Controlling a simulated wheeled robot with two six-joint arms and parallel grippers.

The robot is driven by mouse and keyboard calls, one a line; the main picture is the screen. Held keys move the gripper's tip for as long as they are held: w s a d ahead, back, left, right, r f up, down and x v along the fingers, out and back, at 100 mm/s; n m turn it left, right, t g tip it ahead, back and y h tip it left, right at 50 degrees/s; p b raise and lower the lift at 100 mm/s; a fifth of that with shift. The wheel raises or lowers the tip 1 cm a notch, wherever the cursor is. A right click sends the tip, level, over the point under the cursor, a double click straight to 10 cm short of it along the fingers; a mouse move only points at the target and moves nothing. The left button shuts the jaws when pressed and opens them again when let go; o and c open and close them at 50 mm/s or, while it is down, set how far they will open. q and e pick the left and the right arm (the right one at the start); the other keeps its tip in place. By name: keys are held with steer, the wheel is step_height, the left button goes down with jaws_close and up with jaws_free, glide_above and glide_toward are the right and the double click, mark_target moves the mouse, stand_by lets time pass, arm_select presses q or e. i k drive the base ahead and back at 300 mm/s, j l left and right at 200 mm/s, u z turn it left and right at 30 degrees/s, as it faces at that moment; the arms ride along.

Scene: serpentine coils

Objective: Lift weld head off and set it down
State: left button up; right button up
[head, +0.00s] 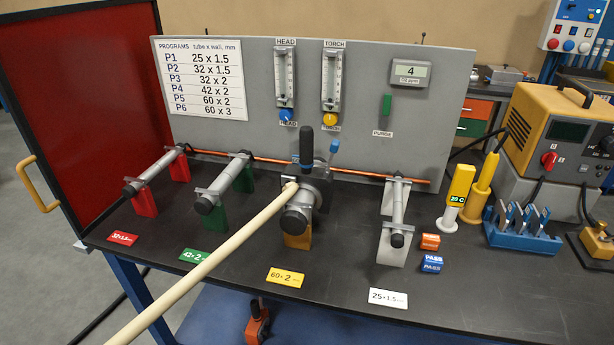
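The weld head (322,184), dark with an upright black handle (306,146) and a blue-tipped lever, sits at the yellow stand (297,238) in the middle of the bench. A grey tube with a dark end (297,219) points forward there. I cannot tell how the head grips the tube. A thick cream hose or rod (200,265) runs from the head to the lower left edge and hides part of the bench. Neither gripper shows in the head view.
Grey tubes rest on red (145,202), green (214,216) and white (391,248) stands. A copper pipe (355,176) runs behind. A yellow-handled tool (458,190), small blocks (431,264) and a blue rack (522,237) stand right.

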mark_target(309, 178)
steer(key=i+j, duration=0.15)
steer(key=j, duration=0.2)
steer(key=i+j, duration=0.15)
steer(key=j, duration=0.25)
steer(key=i+j, duration=0.15)
steer(key=j, duration=0.2)
steer(key=i+j, duration=0.15)
steer(key=j, duration=0.25)
